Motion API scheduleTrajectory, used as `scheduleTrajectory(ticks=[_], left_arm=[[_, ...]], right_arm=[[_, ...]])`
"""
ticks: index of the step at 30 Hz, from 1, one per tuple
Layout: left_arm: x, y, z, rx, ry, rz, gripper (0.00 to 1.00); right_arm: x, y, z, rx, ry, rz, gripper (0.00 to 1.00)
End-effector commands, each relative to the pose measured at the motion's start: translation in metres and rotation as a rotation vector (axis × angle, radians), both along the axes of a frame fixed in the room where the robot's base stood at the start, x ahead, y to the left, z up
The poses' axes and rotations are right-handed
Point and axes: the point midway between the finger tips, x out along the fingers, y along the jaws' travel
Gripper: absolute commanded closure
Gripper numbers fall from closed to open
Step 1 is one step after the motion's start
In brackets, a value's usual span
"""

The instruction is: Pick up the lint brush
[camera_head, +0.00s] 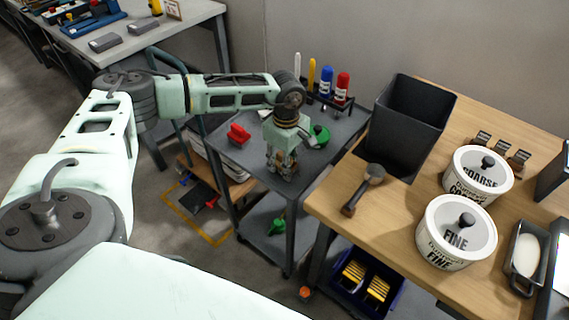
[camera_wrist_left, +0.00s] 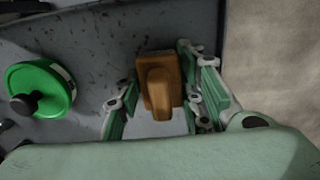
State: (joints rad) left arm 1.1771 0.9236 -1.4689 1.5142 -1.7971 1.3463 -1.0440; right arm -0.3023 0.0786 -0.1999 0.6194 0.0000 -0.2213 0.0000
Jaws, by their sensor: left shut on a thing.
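The lint brush (camera_wrist_left: 158,88) shows in the left wrist view as a brown wooden block with a raised handle. It lies between the fingers of my left gripper (camera_head: 283,166), which is shut on it. In the head view this gripper points down over the grey cart top (camera_head: 252,182), near its front edge. There the fingers hide most of the brush. I cannot tell whether the brush is clear of the cart top. My right gripper is not in view.
A green round lidded item (camera_head: 318,136) and a red item (camera_head: 238,134) sit close to the gripper on the cart. A rack of bottles (camera_head: 326,88) stands behind. To the right, a wooden table (camera_head: 400,208) carries a dark bin (camera_head: 408,120) and white canisters (camera_head: 456,232).

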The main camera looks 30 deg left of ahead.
Motion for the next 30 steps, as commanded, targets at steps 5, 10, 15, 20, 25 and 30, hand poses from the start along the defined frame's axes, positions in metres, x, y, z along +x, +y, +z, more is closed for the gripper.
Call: scheduleTrajectory(ticks=[5,10,15,20,25,30], left_arm=[[0.0,0.0,0.001,0.0,-0.001,0.0,0.94],[0.001,0.0,0.015,0.0,-0.002,0.0,0.94],[0.001,-0.001,0.05,-0.001,-0.003,-0.001,0.94],[-0.005,-0.039,0.069,-0.003,-0.003,-0.008,0.94],[-0.011,-0.075,0.089,-0.002,-0.002,-0.007,0.94],[-0.015,-0.101,0.103,0.0,-0.002,-0.004,0.94]], right_arm=[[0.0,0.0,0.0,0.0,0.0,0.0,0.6],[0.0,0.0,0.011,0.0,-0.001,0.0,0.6],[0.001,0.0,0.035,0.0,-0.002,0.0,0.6],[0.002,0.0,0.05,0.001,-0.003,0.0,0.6],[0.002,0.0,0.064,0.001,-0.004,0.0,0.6],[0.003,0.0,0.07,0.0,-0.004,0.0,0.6]])
